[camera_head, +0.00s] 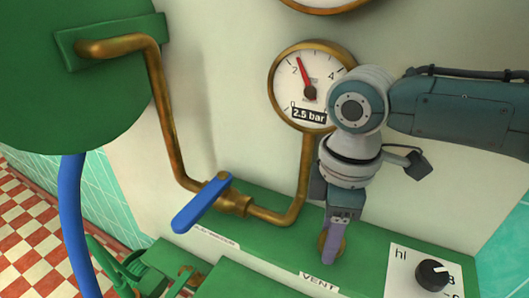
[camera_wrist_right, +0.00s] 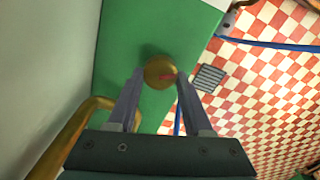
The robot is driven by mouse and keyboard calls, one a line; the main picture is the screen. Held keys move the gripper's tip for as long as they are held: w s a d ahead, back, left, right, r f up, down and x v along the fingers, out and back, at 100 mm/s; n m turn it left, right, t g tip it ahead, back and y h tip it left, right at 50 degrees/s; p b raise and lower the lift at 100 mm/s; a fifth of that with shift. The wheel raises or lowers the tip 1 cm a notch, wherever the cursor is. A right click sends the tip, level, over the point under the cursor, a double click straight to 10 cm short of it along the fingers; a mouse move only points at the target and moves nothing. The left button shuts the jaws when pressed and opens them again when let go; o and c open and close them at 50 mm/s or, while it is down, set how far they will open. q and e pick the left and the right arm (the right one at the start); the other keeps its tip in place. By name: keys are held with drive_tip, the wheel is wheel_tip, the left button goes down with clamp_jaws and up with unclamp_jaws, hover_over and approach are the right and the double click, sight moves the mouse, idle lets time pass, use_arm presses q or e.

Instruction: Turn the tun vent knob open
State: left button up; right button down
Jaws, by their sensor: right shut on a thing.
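The vent knob (camera_wrist_right: 160,71) is a round brass knob with a red mark on its face, on the green panel (camera_wrist_right: 115,62). In the head view it sits above the VENT label (camera_head: 320,282), mostly hidden behind a finger. My right gripper (camera_head: 332,254) points down at the knob and is shut on it; the wrist view shows a fingertip on each side. My left gripper is not in view.
A pressure gauge (camera_head: 310,84) marked 2.5 bar stands behind my right arm. A blue lever valve (camera_head: 203,203) on brass pipe is to the left. A black dial (camera_head: 432,275) is at right. A blue hose (camera_head: 72,220) hangs at left.

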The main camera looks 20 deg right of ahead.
drive_tip(key=n+p, duration=0.1)
drive_tip(key=n, duration=0.2)
drive_tip(key=shift+r, duration=0.1)
drive_tip(key=shift+s+a+n, duration=0.1)
drive_tip(key=shift+n, duration=1.3)
drive_tip(key=shift+c, duration=1.5)
unclamp_jaws()
wheel_tip(320, 180, up, 10)
drive_tip(key=p, duration=0.1)
